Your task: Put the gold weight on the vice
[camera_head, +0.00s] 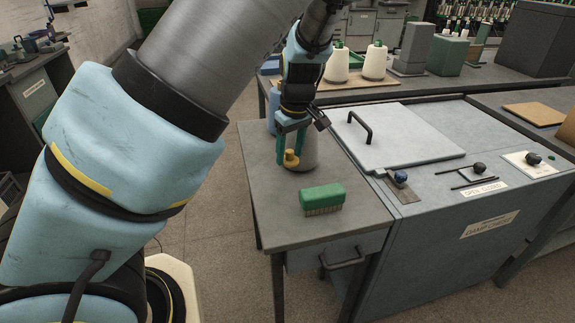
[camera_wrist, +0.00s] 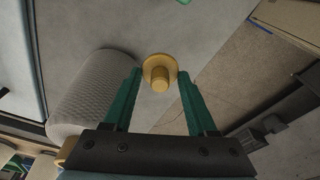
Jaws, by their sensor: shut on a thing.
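The gold weight (camera_head: 291,160) is a small brass-coloured disc with a knob. It is between the green fingertips of my gripper (camera_head: 291,146), which points down over the small grey table. In the wrist view the weight (camera_wrist: 160,72) sits between the two fingertips (camera_wrist: 160,76), and my gripper is shut on it. I cannot tell whether its base touches the table. I cannot make out the vice for certain; small dark and blue tools (camera_head: 30,46) on the left bench are too small to tell.
A green brush (camera_head: 322,197) lies near the front of the table (camera_head: 270,220). The damp chest (camera_head: 450,180), with a handled lid, adjoins on the right. Floor is open at left.

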